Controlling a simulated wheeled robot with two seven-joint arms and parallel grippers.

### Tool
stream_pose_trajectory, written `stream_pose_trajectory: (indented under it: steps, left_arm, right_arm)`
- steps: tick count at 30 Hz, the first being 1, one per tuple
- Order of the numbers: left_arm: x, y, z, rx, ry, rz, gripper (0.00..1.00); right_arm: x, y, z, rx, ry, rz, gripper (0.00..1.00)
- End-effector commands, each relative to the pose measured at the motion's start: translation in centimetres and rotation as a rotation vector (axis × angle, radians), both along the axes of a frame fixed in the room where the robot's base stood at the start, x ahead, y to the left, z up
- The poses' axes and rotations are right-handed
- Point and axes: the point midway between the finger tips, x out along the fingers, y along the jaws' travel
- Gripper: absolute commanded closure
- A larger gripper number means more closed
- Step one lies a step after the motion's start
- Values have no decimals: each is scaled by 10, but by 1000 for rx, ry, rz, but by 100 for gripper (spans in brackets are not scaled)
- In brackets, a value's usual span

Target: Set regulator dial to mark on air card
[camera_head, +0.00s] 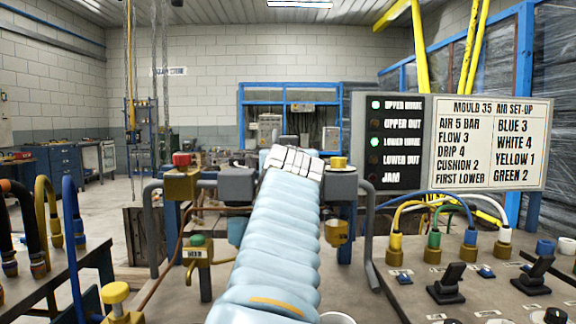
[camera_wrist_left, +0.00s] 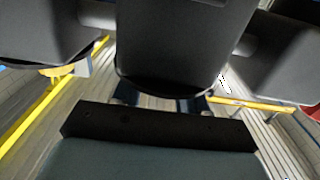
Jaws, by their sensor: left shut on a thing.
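The air card (camera_head: 494,143) is on a panel at the right; it reads "AIR 5 BAR", "FLOW 3", "DRIP 4", "CUSHION 2". My left arm, in a pale blue sleeve, rises from the bottom middle of the head view to the air unit's grey bodies (camera_head: 238,185). It hides the middle of that unit, the regulator dial and my left gripper's fingers. In the left wrist view a dark part of my left gripper (camera_wrist_left: 158,128) lies close below a large dark grey rounded body (camera_wrist_left: 170,45). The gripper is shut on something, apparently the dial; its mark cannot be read. My right gripper is not in view.
A red knob (camera_head: 182,159) and a yellow knob (camera_head: 338,162) top the air unit's ends.

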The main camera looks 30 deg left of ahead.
Motion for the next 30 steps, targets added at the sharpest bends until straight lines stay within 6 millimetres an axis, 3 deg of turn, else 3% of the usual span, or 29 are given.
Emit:
stream_pose_trajectory:
  steps: [13, 30]
  left_arm:
    - [0, -1, -1, -3, 0, -248, 88]
    - [0, 0, 0, -1, 2, -284, 88]
  right_arm:
    - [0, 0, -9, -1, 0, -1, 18]
    - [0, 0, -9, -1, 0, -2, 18]
